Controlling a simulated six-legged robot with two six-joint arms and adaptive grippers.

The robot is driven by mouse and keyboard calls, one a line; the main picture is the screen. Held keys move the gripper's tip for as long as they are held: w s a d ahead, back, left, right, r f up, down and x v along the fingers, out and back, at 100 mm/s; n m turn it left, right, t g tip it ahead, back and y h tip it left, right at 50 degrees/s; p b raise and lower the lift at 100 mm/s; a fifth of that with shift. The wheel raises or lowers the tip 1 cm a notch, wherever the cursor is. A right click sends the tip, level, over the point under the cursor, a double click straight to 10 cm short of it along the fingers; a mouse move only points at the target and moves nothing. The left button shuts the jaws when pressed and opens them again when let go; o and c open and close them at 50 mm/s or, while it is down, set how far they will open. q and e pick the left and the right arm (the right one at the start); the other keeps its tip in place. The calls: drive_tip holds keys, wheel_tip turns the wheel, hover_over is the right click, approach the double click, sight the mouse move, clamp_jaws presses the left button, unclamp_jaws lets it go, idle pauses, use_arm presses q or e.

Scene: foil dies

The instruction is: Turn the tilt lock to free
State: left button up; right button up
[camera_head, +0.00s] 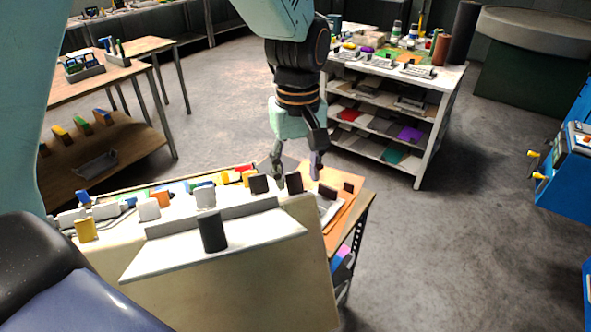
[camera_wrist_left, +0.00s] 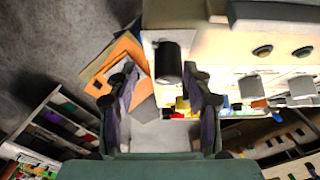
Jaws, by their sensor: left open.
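I cannot tell for certain which part is the tilt lock. A dark upright cylinder (camera_head: 213,232) stands on a pale sloped ledge (camera_head: 150,262) at the front of the bench; a dark cylinder also shows in the left wrist view (camera_wrist_left: 168,62), just beyond the fingers. Two round dark knobs (camera_wrist_left: 262,51) sit on a cream panel at the upper right of the wrist view. My left gripper (camera_head: 297,168) hangs fingers down over the bench's back right, open and empty. Its spread fingers also show in the wrist view (camera_wrist_left: 160,90). My right gripper is out of view.
Small coloured blocks and dark tabs (camera_head: 259,184) line the bench behind the ledge, close to my left gripper. An orange sheet (camera_head: 345,200) lies at its right end. A shelf unit (camera_head: 425,125) stands behind. A blue machine (camera_head: 570,165) with yellow knobs is far right. The floor between is clear.

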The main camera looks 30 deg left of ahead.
use_arm(q)
drive_tip(key=shift+s+f, duration=0.2)
drive_tip(key=shift+s, duration=0.35)
drive_tip(key=shift+s+a, duration=0.25)
drive_tip(key=shift+a, duration=0.05)
drive_tip(key=shift+w+f, duration=0.15)
drive_tip(key=shift+w, duration=0.25)
drive_tip(key=shift+c, duration=1.1)
drive_tip(key=shift+w+d, duration=0.15)
drive_tip(key=shift+w, duration=0.15)
drive_tip(key=shift+c, duration=1.4)
drive_tip(key=shift+s, duration=0.45)
drive_tip(key=c, duration=0.5)
drive_tip(key=shift+w, duration=0.15)
clamp_jaws()
